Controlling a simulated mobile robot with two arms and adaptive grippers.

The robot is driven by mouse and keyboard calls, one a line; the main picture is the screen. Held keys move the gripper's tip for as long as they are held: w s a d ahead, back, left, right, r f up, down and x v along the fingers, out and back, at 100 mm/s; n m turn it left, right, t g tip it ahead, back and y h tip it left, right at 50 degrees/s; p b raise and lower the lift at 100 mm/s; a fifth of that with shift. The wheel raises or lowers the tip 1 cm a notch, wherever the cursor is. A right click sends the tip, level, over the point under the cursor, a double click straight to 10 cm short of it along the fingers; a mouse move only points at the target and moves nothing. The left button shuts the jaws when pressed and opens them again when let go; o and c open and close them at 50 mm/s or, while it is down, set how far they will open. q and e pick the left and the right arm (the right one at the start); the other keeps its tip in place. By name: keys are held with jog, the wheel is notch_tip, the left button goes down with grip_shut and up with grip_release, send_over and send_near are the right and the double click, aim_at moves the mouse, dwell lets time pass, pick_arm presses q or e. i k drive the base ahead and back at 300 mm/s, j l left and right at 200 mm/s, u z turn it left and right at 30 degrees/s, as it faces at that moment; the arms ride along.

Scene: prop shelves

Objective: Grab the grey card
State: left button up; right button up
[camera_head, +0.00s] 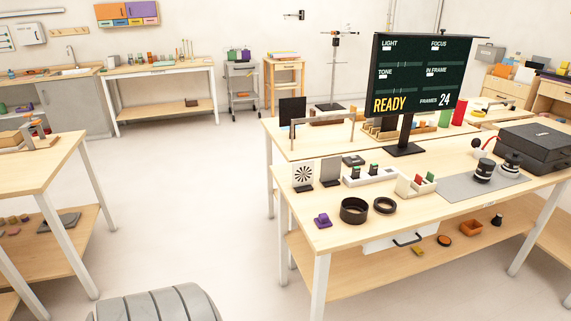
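The grey card (331,170) stands upright in a dark holder near the front left of the light wood table (440,193). A white card with a black star pattern (303,175) stands just to its left. A small gap shows between the two cards. Nothing covers the front of the grey card. Neither of my grippers is in view.
A monitor (420,80) stands behind. Open floor (190,210) lies left of the table.

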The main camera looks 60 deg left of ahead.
aim_at(330, 172)
jog(key=u, duration=1.5)
jog(key=i+l, duration=0.05)
